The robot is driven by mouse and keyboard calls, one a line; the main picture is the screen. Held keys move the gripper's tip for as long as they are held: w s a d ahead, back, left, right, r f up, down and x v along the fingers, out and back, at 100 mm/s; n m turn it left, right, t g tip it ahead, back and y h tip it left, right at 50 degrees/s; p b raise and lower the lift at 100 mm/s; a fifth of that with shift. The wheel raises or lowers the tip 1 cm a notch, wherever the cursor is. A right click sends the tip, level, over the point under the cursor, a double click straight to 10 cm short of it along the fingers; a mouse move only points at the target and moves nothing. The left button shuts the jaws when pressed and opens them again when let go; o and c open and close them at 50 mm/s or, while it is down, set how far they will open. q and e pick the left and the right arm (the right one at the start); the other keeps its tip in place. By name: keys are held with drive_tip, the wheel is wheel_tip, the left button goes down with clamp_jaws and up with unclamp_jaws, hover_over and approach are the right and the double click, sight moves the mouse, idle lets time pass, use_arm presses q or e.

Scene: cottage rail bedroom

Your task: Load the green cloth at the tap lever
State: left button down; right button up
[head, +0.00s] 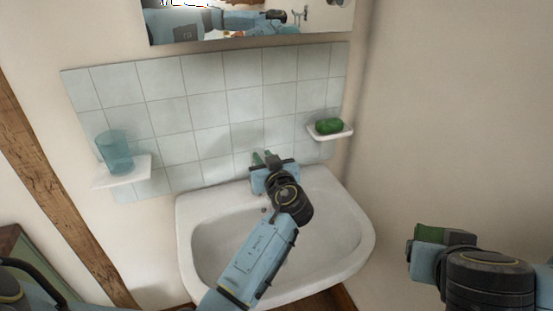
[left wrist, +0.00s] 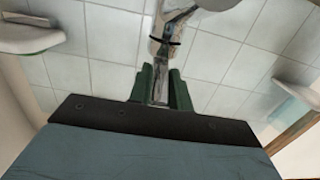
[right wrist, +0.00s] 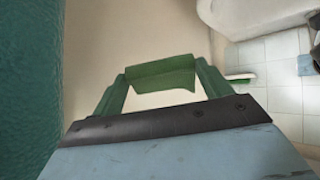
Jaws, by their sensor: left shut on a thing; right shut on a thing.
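The chrome tap (left wrist: 168,45) rises above the basin in the left wrist view. My left gripper (left wrist: 160,92) is shut on its lever (left wrist: 159,84), with one dark green finger on each side. In the head view my left gripper (head: 264,159) is at the back of the basin and hides most of the tap. My right gripper (right wrist: 162,92) is shut on the green cloth (right wrist: 162,73), a small folded piece spanning its two fingers. In the head view the right gripper (head: 440,236) is at the right, apart from the tap, with green showing at its tip.
The white washbasin (head: 340,247) is empty where visible. A small right shelf (head: 346,132) bears a green item (head: 328,126). A left shelf (head: 130,172) bears a blue-green tumbler (head: 115,151). A mirror (head: 235,39) hangs above the tiles. Space between basin and right gripper is clear.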

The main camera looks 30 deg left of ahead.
use_arm(q)
drive_tip(key=c, duration=1.3)
unclamp_jaws()
drive_tip(key=shift+s+d, duration=0.1)
drive_tip(key=b+v, duration=0.1)
drive_tip(key=v, duration=1)
drive_tip(key=shift+s+d, duration=0.25)
drive_tip(key=shift+s, duration=0.1)
